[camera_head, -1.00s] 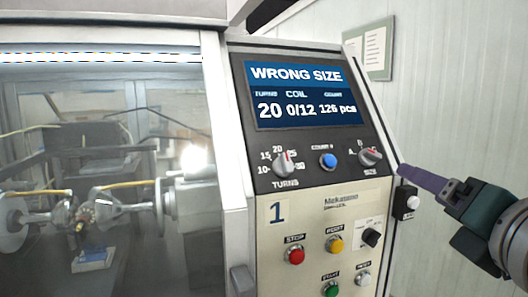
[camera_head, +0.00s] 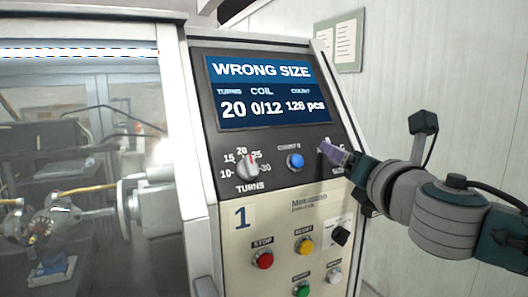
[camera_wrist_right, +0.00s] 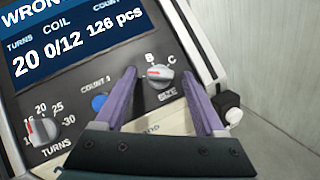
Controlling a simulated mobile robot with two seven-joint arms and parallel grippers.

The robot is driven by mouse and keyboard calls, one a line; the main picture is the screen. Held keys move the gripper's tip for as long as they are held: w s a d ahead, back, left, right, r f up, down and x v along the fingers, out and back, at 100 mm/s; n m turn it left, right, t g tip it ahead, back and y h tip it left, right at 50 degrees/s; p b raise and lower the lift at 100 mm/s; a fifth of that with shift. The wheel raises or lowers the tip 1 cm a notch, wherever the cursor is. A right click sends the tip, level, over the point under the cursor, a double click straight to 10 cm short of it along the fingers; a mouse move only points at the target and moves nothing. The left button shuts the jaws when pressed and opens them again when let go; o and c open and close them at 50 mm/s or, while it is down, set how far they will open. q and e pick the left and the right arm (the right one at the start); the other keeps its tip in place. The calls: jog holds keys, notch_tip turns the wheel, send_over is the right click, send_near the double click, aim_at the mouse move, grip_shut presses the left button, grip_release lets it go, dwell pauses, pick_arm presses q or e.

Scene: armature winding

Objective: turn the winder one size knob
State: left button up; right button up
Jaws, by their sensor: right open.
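The winder one size knob (camera_wrist_right: 160,77) is a grey dial with a red-and-white pointer above the SIZE label in the right wrist view. Its pointer lies toward the left; letters B and C show above it, and any A is hidden there. My right gripper (camera_wrist_right: 159,82) is open, with one purple finger on each side of the knob; whether they touch it I cannot tell. In the head view the right gripper (camera_head: 328,151) covers the knob. The winder screen (camera_head: 262,92) reads WRONG SIZE, 20 turns, coil 0/12, 126 pcs. My left gripper is not in view.
The turns knob (camera_head: 248,168) and blue count button (camera_head: 295,161) sit left of the gripper. Below are the red stop button (camera_head: 262,260), a yellow button (camera_head: 304,246) and a black knob (camera_head: 341,236). A glass-fronted winding chamber (camera_head: 85,150) stands at left.

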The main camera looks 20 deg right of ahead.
jog(key=shift+c, duration=0.2)
grip_shut()
dwell(0.4)
